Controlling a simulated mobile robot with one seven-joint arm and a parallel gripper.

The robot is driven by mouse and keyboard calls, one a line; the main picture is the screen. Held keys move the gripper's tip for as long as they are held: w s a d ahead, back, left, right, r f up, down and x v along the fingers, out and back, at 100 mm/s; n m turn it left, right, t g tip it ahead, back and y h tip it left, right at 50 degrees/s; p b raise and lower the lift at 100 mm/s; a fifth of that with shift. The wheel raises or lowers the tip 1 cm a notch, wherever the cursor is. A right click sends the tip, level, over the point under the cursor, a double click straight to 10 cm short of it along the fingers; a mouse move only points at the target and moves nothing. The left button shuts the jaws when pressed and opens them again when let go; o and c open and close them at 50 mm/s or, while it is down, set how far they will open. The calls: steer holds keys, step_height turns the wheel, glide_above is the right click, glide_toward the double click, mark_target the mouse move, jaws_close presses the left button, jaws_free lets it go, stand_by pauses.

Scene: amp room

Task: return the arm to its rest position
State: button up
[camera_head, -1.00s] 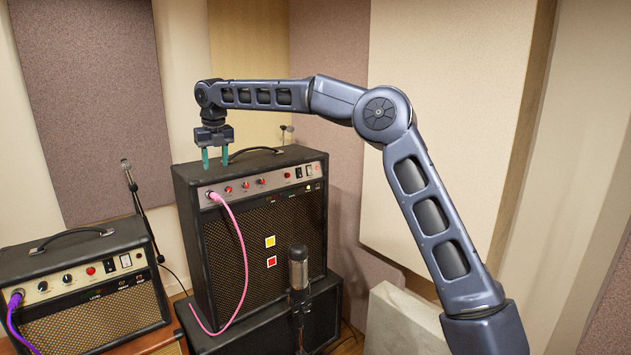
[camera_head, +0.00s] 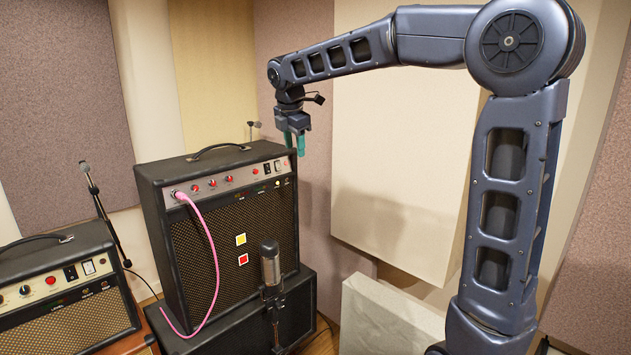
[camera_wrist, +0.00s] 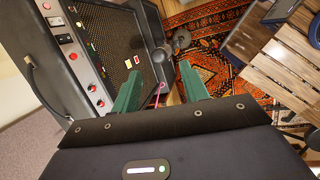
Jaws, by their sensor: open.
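My arm rises on the right of the head view, bends at a high elbow and reaches left. My gripper (camera_head: 295,146) hangs fingers down near the right end of the tall black amp (camera_head: 238,160), at about the height of its top in the picture. In the wrist view, the two green fingers of my gripper (camera_wrist: 160,86) stand apart with nothing between them. The tall amp also shows at the upper left of the wrist view (camera_wrist: 97,22), beside the fingers. How far the fingers are from it is hard to tell.
A pink cable (camera_head: 213,252) is plugged into the tall amp. A microphone (camera_head: 270,268) stands before it, and another microphone stand (camera_head: 99,203) is at left. A smaller amp (camera_head: 75,285) is lower left. A patterned rug (camera_wrist: 222,52) lies on the floor.

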steer(key=s+d+f+m, duration=0.2)
steer(key=s+d+m, duration=0.4)
steer(key=d, duration=0.5)
steer(key=s+d+f+m, duration=0.2)
steer(key=s+d+m, duration=0.2)
steer(key=d+m, duration=0.5)
steer(key=s+d+f+m, duration=0.9)
steer(key=s+d+m, duration=0.1)
steer(key=s+d, duration=0.3)
steer(key=shift+s+d+f+m+t+y, duration=0.3)
steer(key=shift+s+d+f+t, duration=0.1)
steer(key=shift+d, duration=0.1)
